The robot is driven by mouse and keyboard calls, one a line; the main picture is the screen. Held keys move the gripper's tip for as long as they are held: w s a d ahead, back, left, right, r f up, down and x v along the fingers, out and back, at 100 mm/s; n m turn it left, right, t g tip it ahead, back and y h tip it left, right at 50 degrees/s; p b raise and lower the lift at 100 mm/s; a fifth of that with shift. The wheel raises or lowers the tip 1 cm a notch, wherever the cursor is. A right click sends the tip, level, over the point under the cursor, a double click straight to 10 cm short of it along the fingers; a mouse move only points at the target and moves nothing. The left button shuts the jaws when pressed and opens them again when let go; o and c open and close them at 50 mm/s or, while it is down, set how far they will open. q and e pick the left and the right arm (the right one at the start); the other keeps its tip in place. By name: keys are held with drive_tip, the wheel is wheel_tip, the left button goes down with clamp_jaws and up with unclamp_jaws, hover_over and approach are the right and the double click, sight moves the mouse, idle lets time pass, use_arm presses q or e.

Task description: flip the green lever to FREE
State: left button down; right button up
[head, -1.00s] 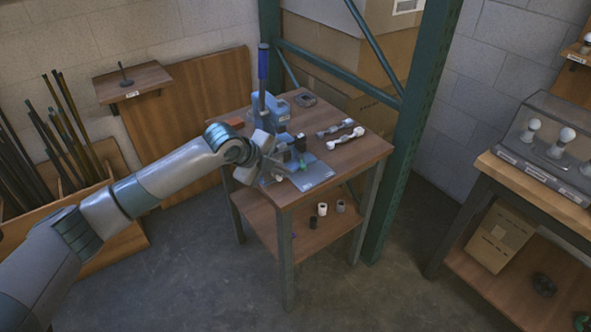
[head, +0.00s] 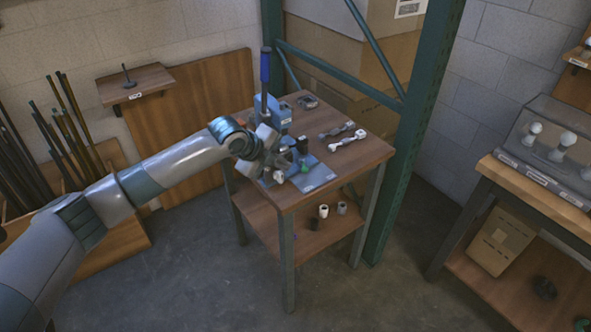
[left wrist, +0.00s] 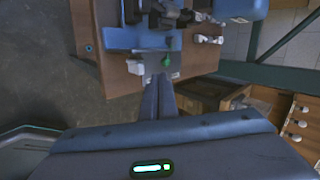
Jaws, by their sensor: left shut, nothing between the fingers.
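The small green lever (head: 305,169) sits at the front of the blue press fixture on the small wooden table. It also shows in the left wrist view (left wrist: 167,61), just beyond my fingertips. My left gripper (head: 287,174) is shut and empty, close to the left of the lever in the head view. In the left wrist view the closed fingers (left wrist: 161,80) point toward the lever; I cannot tell whether they touch it. The blue fixture (head: 268,110) has a tall blue-handled bar (head: 265,68) and a flat grey-blue base plate (head: 320,178). My arm hides part of the fixture. The FREE marking is not readable.
Small cylinders (head: 323,211) stand on the lower shelf. A green rack post (head: 410,140) rises close to the table's right side.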

sight(303, 165)
use_arm(q)
drive_tip(key=p+x, duration=0.1)
drive_tip(key=x, duration=0.5)
drive_tip(key=shift+w+d+f+p, duration=0.15)
drive_tip(key=shift+f+p, duration=0.05)
drive_tip(key=shift+p, duration=0.15)
drive_tip(key=shift+w+d+f, duration=0.25)
drive_tip(key=shift+f, duration=0.2)
drive_tip(key=shift+w+f, duration=0.1)
drive_tip(key=shift+f, duration=0.1)
